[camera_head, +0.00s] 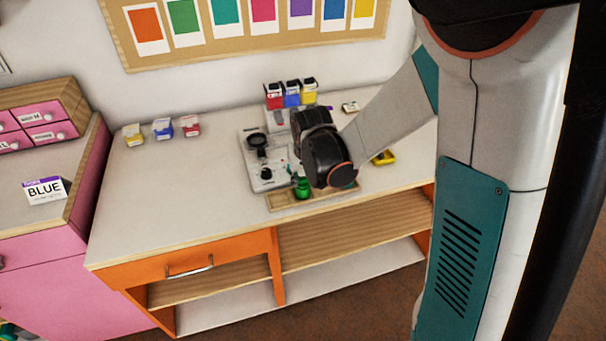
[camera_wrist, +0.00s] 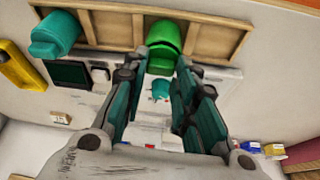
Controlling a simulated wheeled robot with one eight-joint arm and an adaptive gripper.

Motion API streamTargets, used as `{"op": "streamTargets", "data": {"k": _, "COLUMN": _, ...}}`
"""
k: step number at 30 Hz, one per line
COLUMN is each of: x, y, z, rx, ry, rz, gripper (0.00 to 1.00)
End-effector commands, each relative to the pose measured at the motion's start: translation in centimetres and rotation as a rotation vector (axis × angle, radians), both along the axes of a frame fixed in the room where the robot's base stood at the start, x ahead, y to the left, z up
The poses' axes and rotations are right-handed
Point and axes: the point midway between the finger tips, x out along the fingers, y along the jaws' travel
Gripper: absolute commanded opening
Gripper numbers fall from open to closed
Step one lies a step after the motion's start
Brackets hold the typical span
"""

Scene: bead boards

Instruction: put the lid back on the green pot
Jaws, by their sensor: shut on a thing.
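The green pot (camera_head: 303,193) stands in a compartment of a wooden tray (camera_head: 282,201) at the table's front edge. In the wrist view the green pot (camera_wrist: 165,32) is at the top middle, in the tray's middle compartment. A green piece, seemingly its lid (camera_wrist: 160,63), shows between my fingertips, overlapping the pot in this view. My gripper (camera_wrist: 161,66) is closed in on this green piece. I cannot tell whether the lid touches the pot's rim. In the head view my wrist hides the fingers and much of the tray's right part.
A teal pot (camera_wrist: 55,34) stands in the tray's end compartment. A yellow item (camera_head: 384,158) lies right of my wrist. A grey board with devices (camera_head: 262,160) lies behind the tray. Small colored boxes (camera_head: 162,128) stand at the back left.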

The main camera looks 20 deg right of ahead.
Motion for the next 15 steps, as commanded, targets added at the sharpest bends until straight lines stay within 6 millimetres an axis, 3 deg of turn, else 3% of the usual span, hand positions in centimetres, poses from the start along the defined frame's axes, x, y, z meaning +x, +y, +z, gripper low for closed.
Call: {"op": "streamTargets", "data": {"k": 15, "x": -0.15, "y": 0.10, "z": 0.50, "rx": 0.000, "ry": 0.000, "rz": 0.000, "gripper": 0.10}}
